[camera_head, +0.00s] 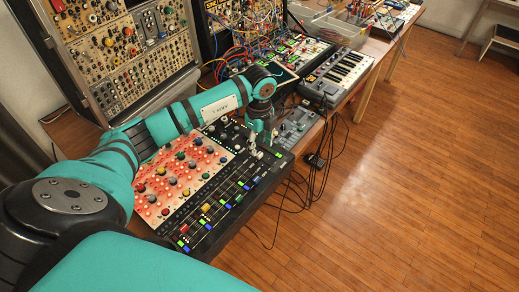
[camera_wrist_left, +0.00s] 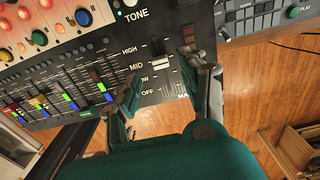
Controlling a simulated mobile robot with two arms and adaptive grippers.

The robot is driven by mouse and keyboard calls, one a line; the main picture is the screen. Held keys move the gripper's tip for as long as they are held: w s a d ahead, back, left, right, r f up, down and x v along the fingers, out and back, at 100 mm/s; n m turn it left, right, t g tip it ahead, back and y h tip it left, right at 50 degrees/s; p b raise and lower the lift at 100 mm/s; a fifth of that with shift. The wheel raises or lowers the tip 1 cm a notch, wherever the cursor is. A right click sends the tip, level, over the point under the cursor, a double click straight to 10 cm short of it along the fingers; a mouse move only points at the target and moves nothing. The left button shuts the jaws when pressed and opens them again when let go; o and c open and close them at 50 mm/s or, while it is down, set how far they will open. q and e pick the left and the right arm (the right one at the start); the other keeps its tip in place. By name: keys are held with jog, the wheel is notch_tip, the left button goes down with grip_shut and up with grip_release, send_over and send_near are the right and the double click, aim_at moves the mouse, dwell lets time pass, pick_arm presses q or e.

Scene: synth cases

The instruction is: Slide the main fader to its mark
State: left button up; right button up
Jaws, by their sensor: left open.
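The mixer (camera_head: 222,212) lies on the table, with a pale red knob section and a black fader section. In the left wrist view a black fader cap with a white front (camera_wrist_left: 159,50) stands beside the printed words HIGH and MID. LOW and OFF are printed below. A partly covered label starting "MA" lies under it. My left gripper (camera_head: 261,146) is over the mixer's far right part. In the left wrist view its open fingers (camera_wrist_left: 172,82) reach over the panel around the label; no grip on the cap shows. My right gripper is out of view.
A small grey device (camera_head: 297,126) stands close to the mixer's right side. A keyboard synth (camera_head: 338,77) and cabled modules (camera_head: 262,30) stand farther back. A rack of knobs (camera_head: 125,50) rises behind my arm. Cables hang off the table's right edge; the wooden floor is clear.

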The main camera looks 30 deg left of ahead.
aim_at(260, 154)
pick_arm(q)
notch_tip(260, 154, down, 4)
jog(key=shift+r, duration=0.15)
jog(key=shift+f, duration=0.3)
jog(key=shift+c, duration=0.4)
jog(key=c, duration=0.7)
grip_shut()
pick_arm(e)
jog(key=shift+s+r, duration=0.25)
